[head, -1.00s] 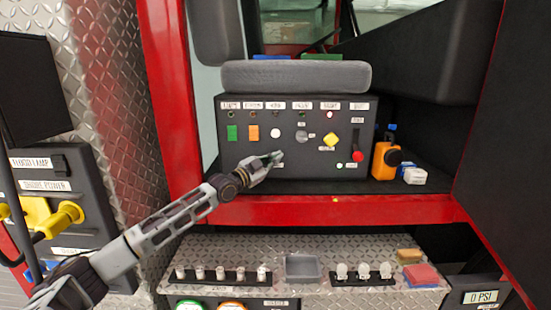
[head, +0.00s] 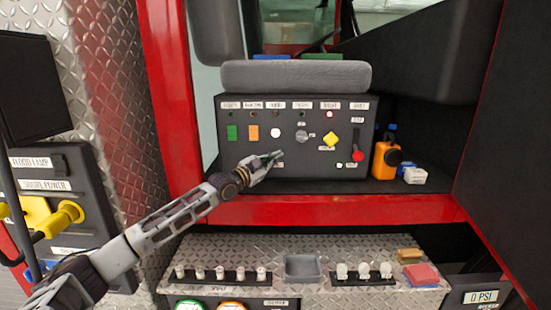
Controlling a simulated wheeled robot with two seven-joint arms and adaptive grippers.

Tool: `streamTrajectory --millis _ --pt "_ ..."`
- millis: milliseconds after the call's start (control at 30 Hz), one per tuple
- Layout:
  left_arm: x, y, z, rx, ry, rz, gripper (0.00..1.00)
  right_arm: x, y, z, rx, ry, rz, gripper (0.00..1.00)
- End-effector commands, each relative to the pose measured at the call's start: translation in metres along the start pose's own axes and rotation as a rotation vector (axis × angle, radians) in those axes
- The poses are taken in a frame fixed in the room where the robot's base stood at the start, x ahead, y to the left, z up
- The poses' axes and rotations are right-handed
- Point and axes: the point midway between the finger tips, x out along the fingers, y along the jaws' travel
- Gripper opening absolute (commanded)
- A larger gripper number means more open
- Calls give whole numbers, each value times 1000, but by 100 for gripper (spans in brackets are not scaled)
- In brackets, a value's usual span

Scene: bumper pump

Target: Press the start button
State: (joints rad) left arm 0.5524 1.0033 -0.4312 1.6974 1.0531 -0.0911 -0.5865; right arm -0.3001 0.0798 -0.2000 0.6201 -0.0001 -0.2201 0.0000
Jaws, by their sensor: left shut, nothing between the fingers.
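The dark control panel (head: 315,170) stands in the red-framed compartment. It carries a green switch (head: 232,132), an orange switch (head: 253,132), a white round button (head: 275,132), a grey knob (head: 301,136), a yellow control (head: 330,139) and a red-knobbed lever (head: 357,156). The labels are too small to read, so I cannot tell which control is the start button. My left gripper (head: 276,156) is shut and empty at the panel's lower left, below the white button. It hides part of the panel face there; whether it touches is unclear. My right gripper is not in view.
The red sill (head: 350,209) runs below. A grey tray (head: 303,267) and several small white knobs sit on the lower metal shelf.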

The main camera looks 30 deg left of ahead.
Motion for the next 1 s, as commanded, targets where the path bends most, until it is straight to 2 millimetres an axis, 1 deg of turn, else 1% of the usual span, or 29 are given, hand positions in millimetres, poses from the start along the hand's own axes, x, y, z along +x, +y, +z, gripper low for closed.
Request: streamTrajectory --millis 233,1000 --pt "4 -3 3 2 0 -2 0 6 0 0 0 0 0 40" --pt "6 -4 4 1 0 0 0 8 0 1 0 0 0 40"
